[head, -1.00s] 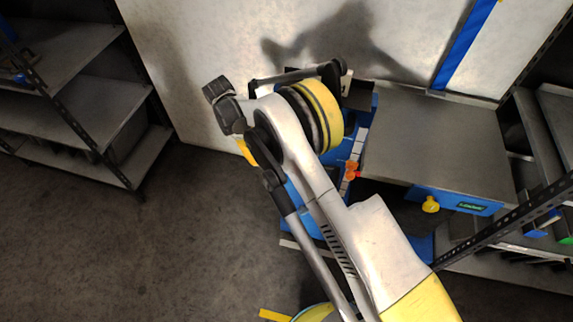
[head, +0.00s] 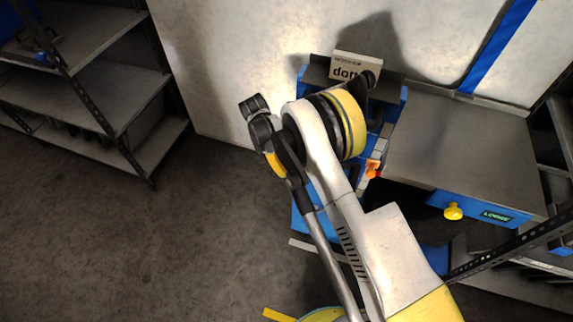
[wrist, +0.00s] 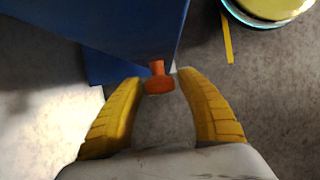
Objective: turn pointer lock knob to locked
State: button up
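An orange knob (head: 373,168) sticks out from the side of the blue machine (head: 305,222), beside a strip of pale marks. In the wrist view the orange knob (wrist: 159,82) lies between the tips of my gripper (wrist: 159,77), with gaps on both sides. The two yellow fingers are open and hold nothing. A yellow knob (head: 453,211) sits on the blue front under the grey top, next to a small green-lettered display (head: 496,216) that seems to read LOOSE. I cannot tell which way the orange knob points. In the head view my arm hides most of my gripper.
A grey worktop (head: 460,140) lies right of the orange knob. A sign (head: 345,70), partly hidden, stands at the machine's back. Grey shelves (head: 90,85) stand at the left, and a black perforated post (head: 515,240) crosses at lower right. The floor at lower left is clear.

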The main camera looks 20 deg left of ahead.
jog(key=c, duration=0.8)
jog(key=shift+o, duration=0.2)
jog(key=shift+t, duration=0.3)
jog(key=t, duration=0.4)
jog(key=shift+s+m, duration=0.15)
jog(key=shift+m, duration=0.25)
jog(key=m+t+h, duration=0.1)
jog(key=t, duration=0.4)
jog(key=o, duration=1.2)
